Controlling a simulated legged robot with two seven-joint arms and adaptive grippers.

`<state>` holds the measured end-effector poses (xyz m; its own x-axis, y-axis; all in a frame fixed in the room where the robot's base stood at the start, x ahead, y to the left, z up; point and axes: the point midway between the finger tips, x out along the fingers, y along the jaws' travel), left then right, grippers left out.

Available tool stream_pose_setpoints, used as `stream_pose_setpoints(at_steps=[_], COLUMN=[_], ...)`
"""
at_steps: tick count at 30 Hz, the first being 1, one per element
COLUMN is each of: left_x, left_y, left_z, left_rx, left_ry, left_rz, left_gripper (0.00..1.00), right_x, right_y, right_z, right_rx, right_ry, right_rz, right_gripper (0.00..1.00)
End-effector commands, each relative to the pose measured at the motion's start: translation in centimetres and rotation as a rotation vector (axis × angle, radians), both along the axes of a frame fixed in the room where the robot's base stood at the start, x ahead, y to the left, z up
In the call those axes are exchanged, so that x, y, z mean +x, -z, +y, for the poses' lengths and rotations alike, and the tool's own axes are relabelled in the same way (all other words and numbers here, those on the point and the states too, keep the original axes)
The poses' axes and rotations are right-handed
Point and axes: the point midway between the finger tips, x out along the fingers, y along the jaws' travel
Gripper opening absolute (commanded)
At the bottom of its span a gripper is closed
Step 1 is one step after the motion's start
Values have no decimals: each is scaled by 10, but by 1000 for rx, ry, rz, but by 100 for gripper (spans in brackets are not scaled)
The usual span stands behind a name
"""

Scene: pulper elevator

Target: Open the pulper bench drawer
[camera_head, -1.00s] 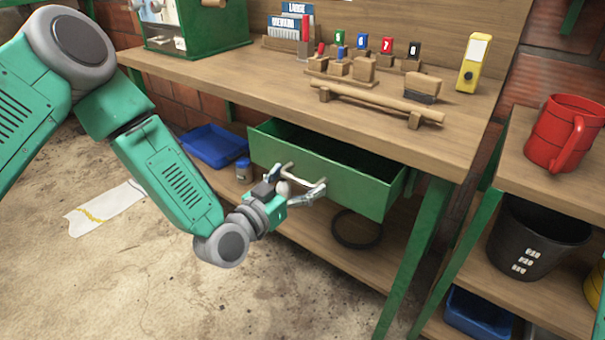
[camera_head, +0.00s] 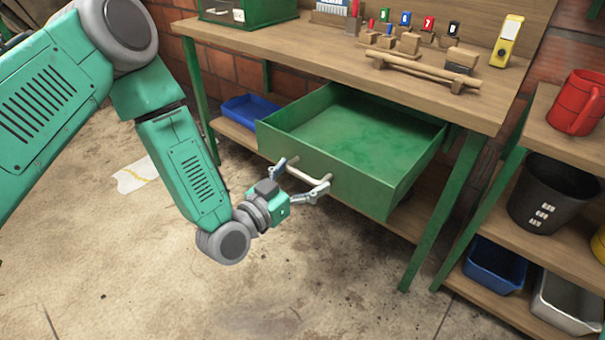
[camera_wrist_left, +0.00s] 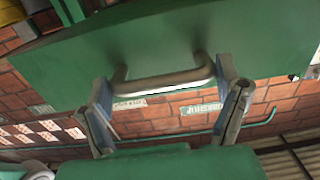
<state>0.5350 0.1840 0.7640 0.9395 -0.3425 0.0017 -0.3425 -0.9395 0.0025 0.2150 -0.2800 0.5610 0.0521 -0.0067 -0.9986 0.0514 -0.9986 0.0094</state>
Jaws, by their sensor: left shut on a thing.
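The green pulper bench drawer (camera_head: 350,140) stands well out from under the wooden bench top (camera_head: 340,55). Its inside shows and looks empty. A pale bar handle (camera_head: 308,176) is on its front. My left gripper (camera_head: 299,182) is shut on this handle, one finger near each end. In the left wrist view the handle (camera_wrist_left: 165,78) lies between the two fingers of my left gripper (camera_wrist_left: 165,95), below the green drawer front (camera_wrist_left: 170,40). My right gripper is in neither view.
Small coloured tools and wooden blocks (camera_head: 408,42) stand on the bench top. A blue tray (camera_head: 248,108) sits on the lower shelf. At the right, a shelf unit holds a red mug (camera_head: 576,103) and a black bin (camera_head: 550,195).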

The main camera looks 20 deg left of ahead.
Motion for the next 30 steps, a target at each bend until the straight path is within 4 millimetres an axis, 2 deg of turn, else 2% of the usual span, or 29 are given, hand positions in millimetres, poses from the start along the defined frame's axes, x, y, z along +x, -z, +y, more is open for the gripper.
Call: stream_pose_setpoints(at_steps=[9,10,21,26,30], left_x=[-1,-1,-7,-31,-60], left_y=[4,4,1,2,3], left_z=[2,2,4,12,23], left_rx=[7,8,3,2,4], left_ry=[-2,-2,-2,-1,-2], left_rz=[8,8,2,7,8], left_gripper=[33,90,90,90,90], right_x=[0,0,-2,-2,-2], right_y=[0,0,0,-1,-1], right_z=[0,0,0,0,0], right_rx=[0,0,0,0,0], right_ry=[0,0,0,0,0], right_rz=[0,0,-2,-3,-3], right_gripper=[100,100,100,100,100])
